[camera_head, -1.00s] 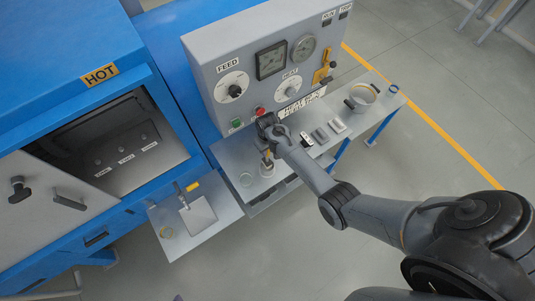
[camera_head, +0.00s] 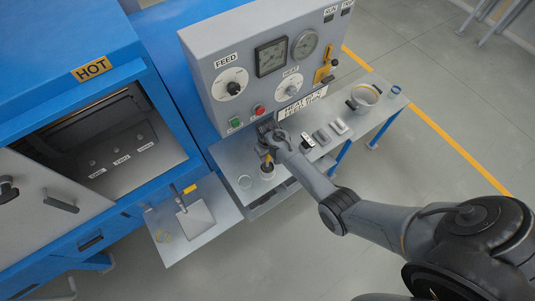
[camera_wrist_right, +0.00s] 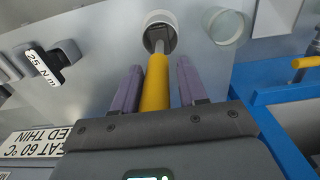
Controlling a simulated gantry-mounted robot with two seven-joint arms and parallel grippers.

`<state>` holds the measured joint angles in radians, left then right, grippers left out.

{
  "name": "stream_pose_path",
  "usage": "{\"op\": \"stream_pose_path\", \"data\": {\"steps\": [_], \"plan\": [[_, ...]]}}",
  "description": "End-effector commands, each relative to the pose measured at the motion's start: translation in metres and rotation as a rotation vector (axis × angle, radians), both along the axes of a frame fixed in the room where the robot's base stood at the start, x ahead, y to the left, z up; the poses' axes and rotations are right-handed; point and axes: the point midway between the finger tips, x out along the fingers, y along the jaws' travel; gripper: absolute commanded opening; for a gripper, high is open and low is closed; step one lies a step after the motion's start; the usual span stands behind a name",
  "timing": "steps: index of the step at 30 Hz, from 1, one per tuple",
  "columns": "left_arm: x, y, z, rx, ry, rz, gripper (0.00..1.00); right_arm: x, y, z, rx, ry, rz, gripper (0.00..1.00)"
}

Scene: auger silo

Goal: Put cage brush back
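The cage brush has a yellow handle (camera_wrist_right: 156,82) and a thin grey shaft. In the right wrist view its far end is inside a white cup (camera_wrist_right: 158,18), and the handle tilts slightly. In the head view the handle (camera_head: 267,158) stands over the same cup (camera_head: 267,173) on the grey side table. My right gripper (camera_wrist_right: 163,80) has its purple fingers either side of the handle. A gap shows between the handle and the right-hand finger, so the fingers look open around it. My left gripper is not in view.
A clear glass dish (camera_head: 245,181) stands beside the cup. The control panel (camera_head: 230,60) rises close behind. Several small tools and a pot (camera_head: 363,97) are on the table to the right. A lower shelf (camera_head: 200,238) and the HOT oven (camera_head: 85,130) are at left.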

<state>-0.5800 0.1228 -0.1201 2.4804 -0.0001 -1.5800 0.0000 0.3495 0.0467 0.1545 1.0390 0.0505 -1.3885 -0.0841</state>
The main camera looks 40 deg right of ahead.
Motion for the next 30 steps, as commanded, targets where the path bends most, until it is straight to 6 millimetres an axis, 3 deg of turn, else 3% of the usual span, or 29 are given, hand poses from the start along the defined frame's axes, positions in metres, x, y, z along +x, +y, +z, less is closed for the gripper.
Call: {"op": "stream_pose_path", "data": {"steps": [11,16,30], "plan": [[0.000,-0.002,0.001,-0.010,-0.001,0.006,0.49,0.000,0.000,0.002,0.000,-0.001,0.000,0.53],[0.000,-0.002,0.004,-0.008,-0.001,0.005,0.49,0.001,0.000,0.013,0.000,-0.003,0.000,0.53],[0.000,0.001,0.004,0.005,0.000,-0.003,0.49,0.000,0.000,0.094,-0.001,-0.003,0.001,0.53]]}}
